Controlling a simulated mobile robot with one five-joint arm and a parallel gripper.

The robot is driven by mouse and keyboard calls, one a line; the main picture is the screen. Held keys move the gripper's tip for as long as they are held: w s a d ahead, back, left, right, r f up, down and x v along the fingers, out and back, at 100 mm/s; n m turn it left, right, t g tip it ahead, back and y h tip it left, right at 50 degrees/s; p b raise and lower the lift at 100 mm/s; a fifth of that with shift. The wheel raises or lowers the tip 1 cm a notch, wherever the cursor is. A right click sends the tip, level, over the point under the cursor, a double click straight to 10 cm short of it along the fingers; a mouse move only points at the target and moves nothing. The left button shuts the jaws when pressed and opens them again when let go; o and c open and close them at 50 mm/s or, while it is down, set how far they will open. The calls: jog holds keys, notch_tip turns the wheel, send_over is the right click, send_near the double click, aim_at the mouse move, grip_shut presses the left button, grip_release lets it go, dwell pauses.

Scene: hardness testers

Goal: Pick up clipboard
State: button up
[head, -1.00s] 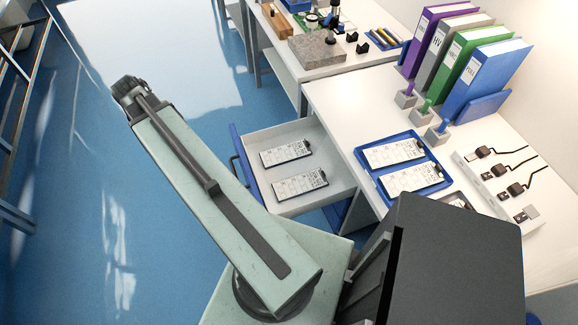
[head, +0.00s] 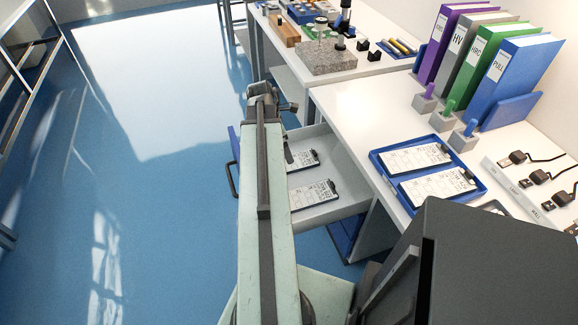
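Two clipboards with white printed sheets and dark clips lie in an open drawer (head: 345,207): a rear one (head: 303,160) and a front one (head: 313,195). Two more clipboards lie in a blue tray (head: 379,168) on the desk: a rear one (head: 414,158) and a front one (head: 437,187). My gripper (head: 287,107) is at the far end of my raised arm, near the drawer's back left corner in the picture. It appears apart from all clipboards. My arm hides the drawer's left part. The finger opening is too small and dark to make out.
Coloured binders (head: 487,70) stand on the desk (head: 345,100) at the right, behind small grey blocks with coloured handles. A grey stone plate (head: 327,57) and small tools are on the farther bench. Blue floor (head: 160,220) at the left is clear.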

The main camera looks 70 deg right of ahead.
jog(key=b+x, duration=0.1)
jog(key=x, duration=0.1)
jog(key=shift+s+d+f+b, duration=0.15)
jog(key=shift+f+b, duration=0.1)
jog(key=shift+b, duration=0.15)
jog(key=b+x, duration=0.5)
jog(key=shift+a+f, duration=0.2)
jog(key=shift+a, duration=0.1)
jog(key=shift+r, duration=0.15)
jog(key=c, duration=1.6)
notch_tip(320, 180, up, 11)
jog(key=p, duration=1)
jog(key=shift+f, duration=0.25)
jog(key=shift+c, duration=0.2)
